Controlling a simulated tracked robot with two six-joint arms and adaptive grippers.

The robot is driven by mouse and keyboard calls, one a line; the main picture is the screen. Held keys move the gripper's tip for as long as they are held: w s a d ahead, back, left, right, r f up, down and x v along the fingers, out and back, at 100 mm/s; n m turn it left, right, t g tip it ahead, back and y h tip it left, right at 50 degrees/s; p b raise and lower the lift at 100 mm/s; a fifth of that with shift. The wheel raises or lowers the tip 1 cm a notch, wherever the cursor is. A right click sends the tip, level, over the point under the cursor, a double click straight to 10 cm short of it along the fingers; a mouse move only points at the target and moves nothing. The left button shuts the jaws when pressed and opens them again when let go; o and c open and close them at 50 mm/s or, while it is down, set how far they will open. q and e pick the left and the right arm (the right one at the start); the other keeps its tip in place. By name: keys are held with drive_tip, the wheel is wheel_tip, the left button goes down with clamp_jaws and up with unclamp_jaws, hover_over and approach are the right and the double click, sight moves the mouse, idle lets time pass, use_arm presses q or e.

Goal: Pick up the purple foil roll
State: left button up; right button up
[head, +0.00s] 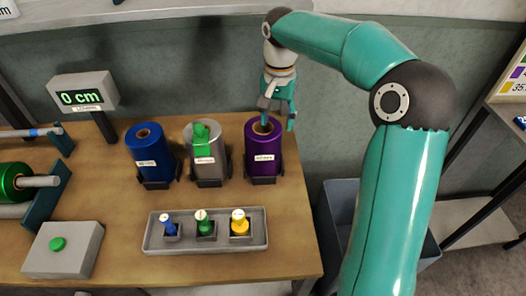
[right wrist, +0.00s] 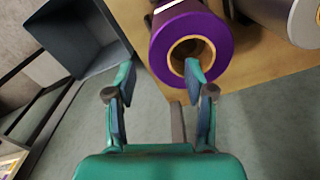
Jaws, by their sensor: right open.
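The purple foil roll (head: 263,148) stands upright in a dark holder at the right end of the row on the table. It has a white label and a hollow core. My right gripper (head: 279,122) is at the roll's top right edge. In the right wrist view the purple roll (right wrist: 180,30) shows its open end. There my right gripper (right wrist: 163,85) is open, with one finger over the roll's core opening and the other outside the roll, over the floor side. Nothing is held between the fingers. My left gripper is not in view.
A grey tray (head: 206,247) with small blue, green and yellow dies lies in front. A display (head: 84,92) reads 0 cm. A grey bin (head: 345,195) is right of the table.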

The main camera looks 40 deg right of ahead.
sight(276, 130)
drive_tip(key=shift+f, duration=2.35)
clamp_jaws()
drive_tip(key=shift+w+r, duration=0.1)
